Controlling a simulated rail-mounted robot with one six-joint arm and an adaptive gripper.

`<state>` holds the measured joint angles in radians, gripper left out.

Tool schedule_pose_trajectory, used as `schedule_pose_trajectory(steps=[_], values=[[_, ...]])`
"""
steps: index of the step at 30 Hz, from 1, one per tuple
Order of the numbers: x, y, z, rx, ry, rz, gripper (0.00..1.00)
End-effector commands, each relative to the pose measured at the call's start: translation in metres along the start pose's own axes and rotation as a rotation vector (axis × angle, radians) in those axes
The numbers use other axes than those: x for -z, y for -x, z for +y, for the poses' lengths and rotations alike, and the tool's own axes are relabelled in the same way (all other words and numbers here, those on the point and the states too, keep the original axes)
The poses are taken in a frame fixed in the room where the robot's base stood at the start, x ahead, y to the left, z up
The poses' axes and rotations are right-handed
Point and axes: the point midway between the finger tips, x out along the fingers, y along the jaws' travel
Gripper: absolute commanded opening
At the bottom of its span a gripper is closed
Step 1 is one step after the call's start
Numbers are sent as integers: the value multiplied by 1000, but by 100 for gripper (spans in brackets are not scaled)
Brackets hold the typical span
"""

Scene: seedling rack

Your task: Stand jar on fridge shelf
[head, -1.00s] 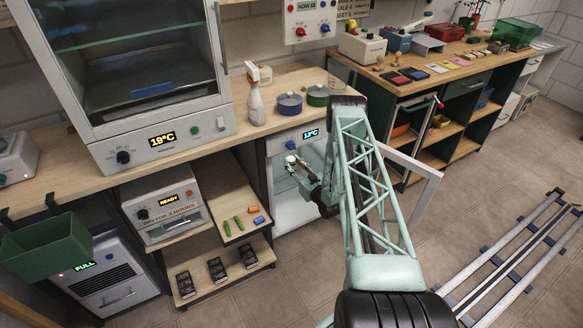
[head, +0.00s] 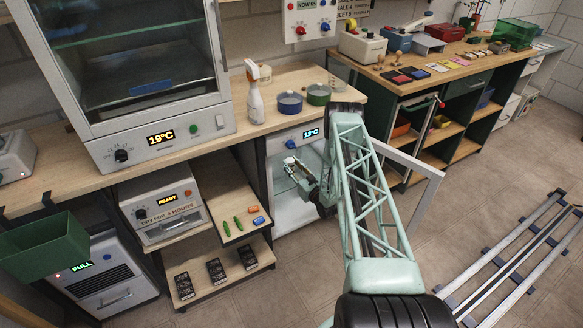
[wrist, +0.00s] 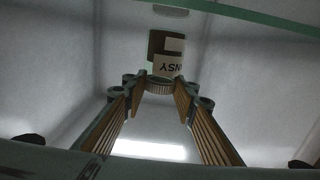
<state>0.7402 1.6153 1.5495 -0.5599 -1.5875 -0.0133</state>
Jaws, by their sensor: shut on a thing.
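The small fridge (head: 300,214) under the bench stands with its door (head: 418,205) swung open to the right. My gripper (head: 299,172) is at the fridge's opening, partly masked by my arm. In the wrist view, my gripper (wrist: 160,98) has its two ribbed fingers closed in on the jar (wrist: 157,45). The jar shows a ribbed round end (wrist: 160,84) between the fingertips and a pale label reading "NSY" upside down. A green glass edge (wrist: 262,16), likely the fridge shelf, crosses the top of the wrist view. I cannot tell whether the jar touches it.
Pale walls surround the gripper in the wrist view. A spray bottle (head: 255,95), a blue pot (head: 289,104) and a green pot (head: 318,94) stand on the bench above the fridge.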

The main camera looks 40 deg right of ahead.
Motion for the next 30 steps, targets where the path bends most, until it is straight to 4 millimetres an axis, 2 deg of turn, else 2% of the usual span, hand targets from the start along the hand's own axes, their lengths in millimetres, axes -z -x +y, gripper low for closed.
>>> schedule_pose_trajectory(steps=[3,17,18,22,30], values=[[-6,0,0,0,0,1,12],[-9,0,0,0,0,1,12],[-10,0,0,0,0,0,28],[-9,0,0,0,0,0,39],[-9,0,0,0,0,0,40]])
